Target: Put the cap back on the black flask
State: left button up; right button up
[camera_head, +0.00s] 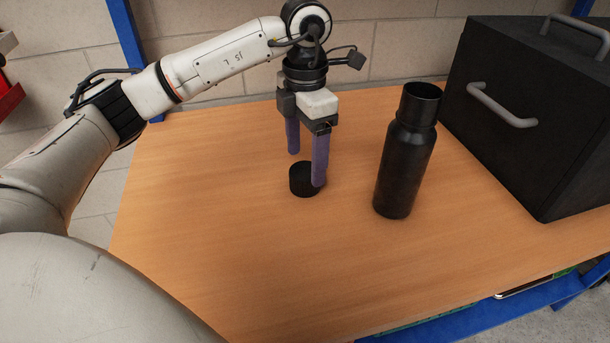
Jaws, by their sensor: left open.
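The black flask (404,165) stands upright on the wooden table, right of the middle, with its mouth uncovered at the top. The black cap (301,180) lies on the table to the left of the flask. My left gripper (306,170) points down over the cap with its purple fingers apart. One finger passes in front of the cap's right side and the other is at its back left. I cannot tell whether either finger touches the cap. My right gripper is not in view.
A large black box (545,130) with grey handles stands at the right back of the table (240,250). A block wall is behind. The table's front and left are clear. A blue frame with a lower shelf shows below the right edge.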

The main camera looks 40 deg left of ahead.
aim_at(307, 170)
pick_arm(q)
jog(key=f, duration=0.3)
jog(key=w+f, duration=0.1)
jog(key=f, duration=0.1)
jog(key=shift+a+f, duration=0.1)
dwell(0.4)
jog(key=c, duration=1.1)
notch_tip(307, 170, up, 10)
jog(key=shift+r, duration=0.1)
